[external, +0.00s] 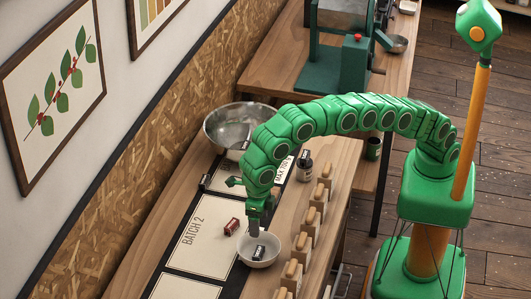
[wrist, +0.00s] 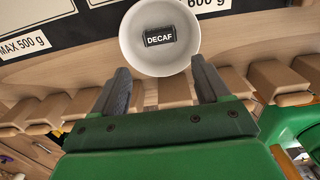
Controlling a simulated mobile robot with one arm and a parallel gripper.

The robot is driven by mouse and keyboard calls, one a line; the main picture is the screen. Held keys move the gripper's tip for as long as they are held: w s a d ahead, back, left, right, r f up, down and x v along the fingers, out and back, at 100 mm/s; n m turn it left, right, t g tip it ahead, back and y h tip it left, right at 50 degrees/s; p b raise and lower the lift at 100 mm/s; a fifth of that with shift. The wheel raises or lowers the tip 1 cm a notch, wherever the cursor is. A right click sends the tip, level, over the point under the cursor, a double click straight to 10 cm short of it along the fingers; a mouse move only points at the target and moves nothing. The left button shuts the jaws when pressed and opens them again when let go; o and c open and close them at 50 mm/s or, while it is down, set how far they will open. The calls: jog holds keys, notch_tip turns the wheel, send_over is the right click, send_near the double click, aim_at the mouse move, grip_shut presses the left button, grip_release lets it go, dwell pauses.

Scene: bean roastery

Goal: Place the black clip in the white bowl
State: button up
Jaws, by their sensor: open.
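The white bowl (external: 271,257) stands near the front of the bench in the external view. It also shows at the top middle of the wrist view (wrist: 134,42). The black clip (wrist: 159,37), marked DECAF, lies inside the bowl, and it shows as a small dark block in the external view (external: 259,252). My gripper (external: 255,221) is just above and beside the bowl, pointing down. In the wrist view its two fingers (wrist: 161,75) are spread apart with nothing between them, and the clip is beyond their tips.
A dark red clip (external: 232,227) lies on the BATCH 2 mat (external: 197,227) left of the bowl. Several tan bags (external: 303,247) line the right side. A metal bowl (external: 219,128) and a dark jar (external: 304,168) stand farther back.

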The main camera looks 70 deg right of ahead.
jog(key=w+d+r+m, duration=0.1)
jog(key=d+r+m, duration=0.35)
jog(key=d, duration=0.55)
jog(key=w+d+r+m, duration=0.1)
jog(key=d+r+m, duration=0.35)
jog(key=d, duration=0.65)
jog(key=s+d+r+m+g, duration=0.1)
jog(key=s+d+r+m, duration=0.2)
jog(key=d, duration=0.6)
jog(key=s+d+m, duration=0.3)
jog(key=d+m, duration=0.2)
jog(key=d, duration=0.3)
jog(key=s+d+m, duration=0.9)
jog(key=s+d, duration=0.3)
jog(key=d, duration=0.2)
jog(key=s+d+f+m, duration=0.2)
jog(key=s+d+m, duration=0.2)
jog(key=s, duration=0.4)
jog(key=s+d+f+m, duration=0.3)
jog(key=s+d+m, duration=0.2)
jog(key=s, duration=0.4)
jog(key=shift+s+f+m+g, duration=0.25)
jog(key=shift+f+m+g, duration=0.15)
jog(key=shift+m, duration=0.1)
